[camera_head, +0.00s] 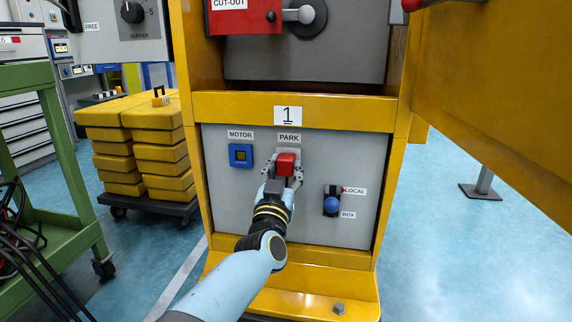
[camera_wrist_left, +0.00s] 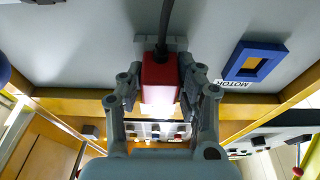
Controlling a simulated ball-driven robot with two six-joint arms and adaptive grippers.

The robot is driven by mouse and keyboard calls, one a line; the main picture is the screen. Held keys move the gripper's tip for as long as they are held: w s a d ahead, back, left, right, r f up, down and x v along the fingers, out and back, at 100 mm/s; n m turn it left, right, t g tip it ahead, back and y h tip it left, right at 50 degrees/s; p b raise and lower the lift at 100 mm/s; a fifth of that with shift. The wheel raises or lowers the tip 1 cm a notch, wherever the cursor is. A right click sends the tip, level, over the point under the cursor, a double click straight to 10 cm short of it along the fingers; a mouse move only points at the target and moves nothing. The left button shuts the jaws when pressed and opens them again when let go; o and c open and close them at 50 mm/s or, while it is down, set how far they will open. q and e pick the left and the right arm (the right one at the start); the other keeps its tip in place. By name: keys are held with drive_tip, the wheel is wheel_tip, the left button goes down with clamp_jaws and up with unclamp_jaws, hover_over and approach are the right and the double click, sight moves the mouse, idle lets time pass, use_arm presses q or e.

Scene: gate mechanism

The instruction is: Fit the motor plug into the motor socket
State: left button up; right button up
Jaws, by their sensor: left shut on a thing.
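The red motor plug (camera_head: 286,160) is at the grey park holder under the PARK label on the grey panel. My left gripper (camera_head: 284,169) is shut on it, one finger on each side. In the left wrist view the red plug (camera_wrist_left: 158,82) sits between the fingers, with a dark cable running up from it. I cannot tell whether the plug is still seated in the holder. The motor socket (camera_head: 240,156), a blue square frame with a yellowish centre, is left of the plug under the MOTOR label. It also shows in the left wrist view (camera_wrist_left: 254,62). My right gripper is not in view.
A blue knob (camera_head: 332,206) with LOCAL and BOX labels is right of the plug. A yellow frame (camera_head: 300,110) surrounds the panel, and a yellow door (camera_head: 500,90) stands open at right. A cart of yellow blocks (camera_head: 160,150) is at left.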

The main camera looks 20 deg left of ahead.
sight(283, 167)
use_arm(q)
drive_tip(key=shift+s, duration=0.4)
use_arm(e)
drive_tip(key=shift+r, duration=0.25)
use_arm(q)
drive_tip(key=shift+s+d+r+p, duration=0.1)
drive_tip(key=shift+s+d+p, duration=0.05)
drive_tip(key=shift+s+p, duration=0.3)
drive_tip(key=shift+s+d+r+p, duration=0.1)
drive_tip(key=shift+s+d+p, duration=0.1)
drive_tip(key=shift+s, duration=0.35)
drive_tip(key=shift+p+v, duration=0.4)
drive_tip(key=shift+v, duration=0.8)
drive_tip(key=shift+r, duration=0.15)
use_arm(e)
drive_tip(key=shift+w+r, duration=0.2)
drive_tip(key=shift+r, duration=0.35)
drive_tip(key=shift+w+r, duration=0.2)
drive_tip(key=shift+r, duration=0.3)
use_arm(q)
drive_tip(key=shift+a, duration=0.2)
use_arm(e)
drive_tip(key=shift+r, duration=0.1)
